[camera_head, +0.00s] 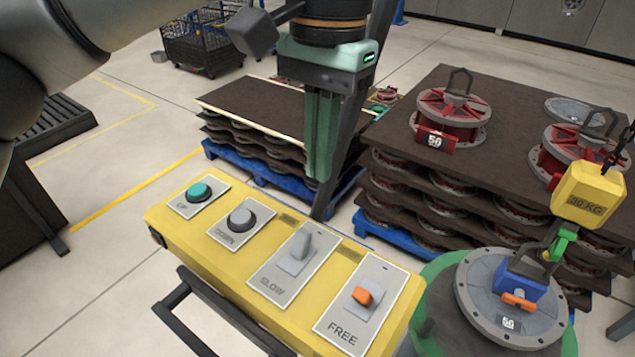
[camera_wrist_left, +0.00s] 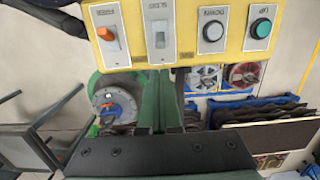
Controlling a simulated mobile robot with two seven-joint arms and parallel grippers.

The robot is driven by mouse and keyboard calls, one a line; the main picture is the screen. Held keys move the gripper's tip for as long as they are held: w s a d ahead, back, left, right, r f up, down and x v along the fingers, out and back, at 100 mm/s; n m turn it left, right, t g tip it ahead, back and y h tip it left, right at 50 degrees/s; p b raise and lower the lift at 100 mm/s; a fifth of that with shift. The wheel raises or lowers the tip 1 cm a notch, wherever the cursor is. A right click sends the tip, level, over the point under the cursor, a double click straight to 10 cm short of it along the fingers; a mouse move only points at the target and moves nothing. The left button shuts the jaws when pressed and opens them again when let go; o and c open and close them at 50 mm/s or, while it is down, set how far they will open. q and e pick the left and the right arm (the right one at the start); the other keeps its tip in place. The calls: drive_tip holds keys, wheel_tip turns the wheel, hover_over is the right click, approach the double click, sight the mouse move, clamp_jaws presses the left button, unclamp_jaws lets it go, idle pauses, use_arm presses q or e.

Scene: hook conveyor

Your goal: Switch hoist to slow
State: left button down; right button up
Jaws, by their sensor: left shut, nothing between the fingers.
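The yellow control box (camera_head: 165,232) has a green UP button (camera_head: 199,192), a grey DOWN button (camera_head: 239,218), a grey SLOW switch (camera_head: 299,245) and an orange FREE switch (camera_head: 362,296). The SLOW lever stands up from its plate. The wrist view shows the box along the top, with the SLOW switch (camera_wrist_left: 160,38) near the middle. My left gripper (camera_head: 319,178) is shut and empty, pointing down just behind the box's far edge, above and beyond the SLOW switch. Its fingers (camera_wrist_left: 158,112) show below the box in the wrist view. My right gripper is not in view.
A yellow 30 KG hook block (camera_head: 588,195) hangs at right above a grey disc (camera_head: 498,300) with a blue and orange handle. Stacks of brown boards with red reels (camera_head: 450,112) stand behind.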

sight(301, 244)
use_arm(q)
drive_tip(key=f, duration=0.9)
drive_tip(key=shift+s+a+b, duration=0.2)
drive_tip(key=shift+s+b, duration=0.1)
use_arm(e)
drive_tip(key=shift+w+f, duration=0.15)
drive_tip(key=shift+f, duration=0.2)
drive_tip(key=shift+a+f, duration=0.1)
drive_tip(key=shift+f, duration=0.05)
